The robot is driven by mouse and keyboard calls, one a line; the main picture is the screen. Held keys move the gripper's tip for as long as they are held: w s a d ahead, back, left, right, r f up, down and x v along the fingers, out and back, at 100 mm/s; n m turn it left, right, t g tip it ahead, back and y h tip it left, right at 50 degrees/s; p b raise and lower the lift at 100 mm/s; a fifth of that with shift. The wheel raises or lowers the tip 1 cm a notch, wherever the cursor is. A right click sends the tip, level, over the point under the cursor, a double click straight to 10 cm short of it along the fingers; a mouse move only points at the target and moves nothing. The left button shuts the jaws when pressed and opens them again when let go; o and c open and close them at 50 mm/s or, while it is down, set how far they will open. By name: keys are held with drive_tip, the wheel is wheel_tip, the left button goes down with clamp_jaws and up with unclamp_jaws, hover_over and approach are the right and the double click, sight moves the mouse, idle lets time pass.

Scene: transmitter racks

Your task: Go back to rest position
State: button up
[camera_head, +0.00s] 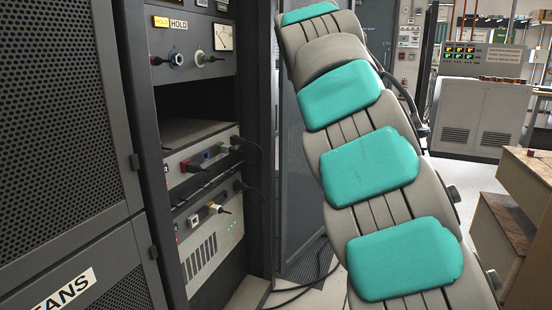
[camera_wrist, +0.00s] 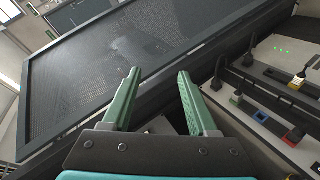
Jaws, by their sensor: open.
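My gripper (camera_wrist: 160,98) shows in the wrist view with its two green fingers apart and nothing between them. It is in front of a dark mesh panel (camera_wrist: 110,75), beside the rack units. In the head view my grey and teal arm rises across the middle right of the picture. My gripper is not visible in the head view.
An open rack (camera_head: 190,140) with plugs and cables stands left of my arm, close to it. A perforated cabinet (camera_head: 60,110) is at far left. A wooden bench (camera_head: 525,185) is at right, and a grey console (camera_head: 482,110) stands behind. Cables lie on the floor.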

drive_tip(key=s+d+f+m+g+h+p, duration=0.1)
drive_tip(key=s+d+f+m+g, duration=0.15)
drive_tip(key=s+d, duration=0.2)
drive_tip(key=s+d+f+m+g+h, duration=0.1)
drive_tip(key=s+d+f+m, duration=0.25)
drive_tip(key=d, duration=0.25)
drive_tip(key=s+d+f+m+g+y+p, duration=0.1)
drive_tip(key=s+d+f+m+g+p, duration=0.25)
drive_tip(key=s+f, duration=1.1)
drive_tip(key=s+a+f+g+y, duration=0.1)
drive_tip(key=s+a+f+g, duration=0.1)
drive_tip(key=s+f, duration=0.4)
drive_tip(key=s+a+f+g, duration=0.2)
drive_tip(key=s+f, duration=0.4)
drive_tip(key=s, duration=0.8)
drive_tip(key=s+a+f+g+y, duration=0.1)
drive_tip(key=s+f+g, duration=0.3)
drive_tip(key=s, duration=0.6)
drive_tip(key=shift+s+a+f+m+y+p, duration=0.3)
drive_tip(key=shift+a+f+m+p, duration=0.25)
drive_tip(key=shift+f, duration=0.35)
drive_tip(key=shift+w, duration=0.1)
